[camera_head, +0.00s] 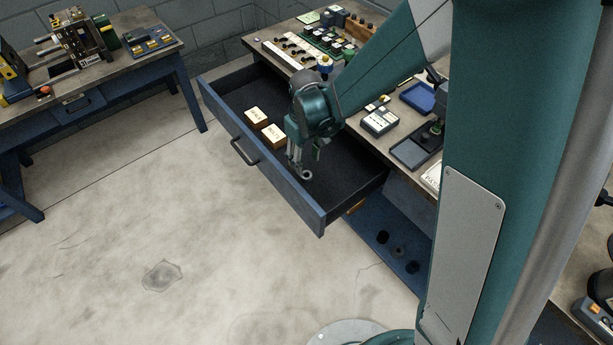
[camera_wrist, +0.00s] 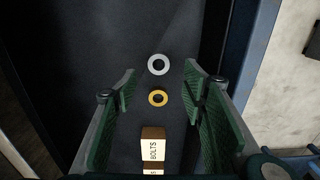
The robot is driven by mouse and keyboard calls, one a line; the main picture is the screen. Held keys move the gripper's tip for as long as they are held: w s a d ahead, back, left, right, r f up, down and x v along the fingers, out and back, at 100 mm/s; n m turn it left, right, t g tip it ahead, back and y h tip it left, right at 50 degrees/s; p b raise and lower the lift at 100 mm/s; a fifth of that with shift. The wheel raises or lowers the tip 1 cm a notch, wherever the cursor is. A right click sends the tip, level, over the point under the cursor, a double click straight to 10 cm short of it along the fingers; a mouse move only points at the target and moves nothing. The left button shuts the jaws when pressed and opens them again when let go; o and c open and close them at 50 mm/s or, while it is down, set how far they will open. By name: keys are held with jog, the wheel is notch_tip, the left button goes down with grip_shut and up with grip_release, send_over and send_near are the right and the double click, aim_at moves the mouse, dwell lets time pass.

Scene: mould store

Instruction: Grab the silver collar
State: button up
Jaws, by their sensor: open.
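The silver collar (camera_wrist: 151,66) is a small pale ring lying flat on the dark floor of the open drawer. It also shows in the head view (camera_head: 309,177), just below my gripper (camera_head: 302,160). In the wrist view my gripper (camera_wrist: 160,80) is open, its green-padded fingers spread to either side with nothing between them in contact. The silver collar lies near the line of the fingertips, a little beyond them. A yellow ring (camera_wrist: 151,99) lies nearer, between the fingers as seen. My gripper points down into the drawer.
The drawer (camera_head: 262,183) is pulled out from the bench (camera_head: 268,37). A box marked BOLTS (camera_wrist: 152,149) stands behind the yellow ring; two small boxes (camera_head: 258,117) show in the head view. The drawer's front wall (camera_wrist: 257,60) is to the right.

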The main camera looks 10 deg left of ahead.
aim_at(306, 174)
jog(key=shift+f, duration=1.15)
jog(key=shift+w+d+f+b, duration=0.1)
jog(key=shift+f+b, duration=1.05)
jog(key=shift+f, duration=1.45)
jog(key=c, duration=1)
